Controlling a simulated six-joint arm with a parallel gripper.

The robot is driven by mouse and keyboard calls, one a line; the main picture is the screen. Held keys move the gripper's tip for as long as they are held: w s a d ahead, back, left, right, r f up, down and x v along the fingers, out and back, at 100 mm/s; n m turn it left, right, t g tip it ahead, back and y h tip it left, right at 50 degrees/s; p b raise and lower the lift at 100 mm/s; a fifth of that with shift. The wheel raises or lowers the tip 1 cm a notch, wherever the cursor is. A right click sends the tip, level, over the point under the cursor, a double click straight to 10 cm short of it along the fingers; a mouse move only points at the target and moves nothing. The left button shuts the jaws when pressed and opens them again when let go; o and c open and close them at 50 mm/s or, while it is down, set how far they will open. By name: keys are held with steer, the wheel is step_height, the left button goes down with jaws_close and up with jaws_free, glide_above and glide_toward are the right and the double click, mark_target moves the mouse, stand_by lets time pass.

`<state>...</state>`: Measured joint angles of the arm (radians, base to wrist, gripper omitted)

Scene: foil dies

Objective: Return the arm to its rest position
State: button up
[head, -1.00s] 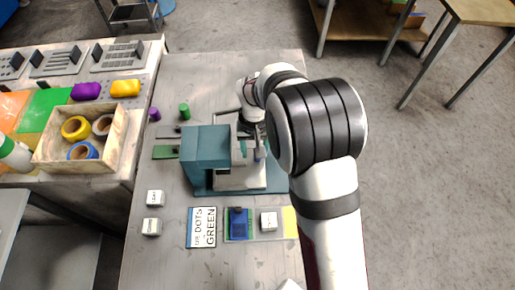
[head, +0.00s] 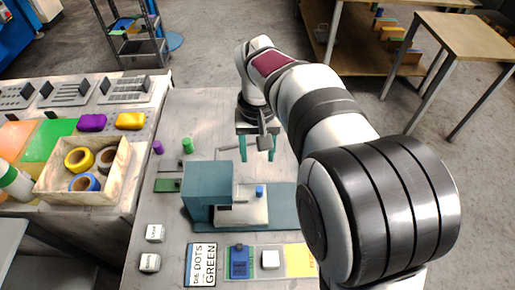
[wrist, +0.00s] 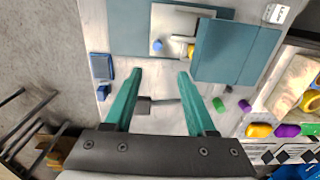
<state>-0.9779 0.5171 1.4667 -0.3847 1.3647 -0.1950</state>
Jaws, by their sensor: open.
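My gripper (head: 258,157) has teal fingers, spread apart and empty, over the far part of the grey table (head: 215,110). It is behind the teal press (head: 208,190). In the wrist view, my open fingers (wrist: 160,75) point toward the press (wrist: 235,50). A dark grey block on a thin rod (wrist: 143,104) shows between the fingers, with nothing gripped; I cannot tell how far below them it lies. A blue knob (head: 260,191) sits on the press's pale bed (head: 240,211).
A text card (head: 201,264), a blue die (head: 240,262) and a white block (head: 271,260) lie in front of the press. A wooden box (head: 112,180) holds tape rolls. Far table space is clear.

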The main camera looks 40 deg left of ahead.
steer(key=shift+r, duration=0.35)
steer(key=w+d+r+m, duration=0.1)
steer(key=d+r+m, duration=0.15)
steer(key=d, duration=0.55)
steer(key=w+d+r+m, duration=0.1)
steer(key=d+r+m, duration=0.15)
steer(key=d, duration=0.55)
steer(key=s+d+f+m+y, duration=0.1)
steer(key=s+d+m, duration=0.3)
steer(key=s+d, duration=0.3)
steer(key=s+d+f+m, duration=0.2)
steer(key=s+d+m, duration=0.3)
steer(key=d, duration=0.5)
steer(key=shift+s+d+f+m+y, duration=0.2)
steer(key=shift+s+f+m+y, duration=0.15)
steer(key=shift+s, duration=0.65)
steer(key=shift+r, duration=0.1)
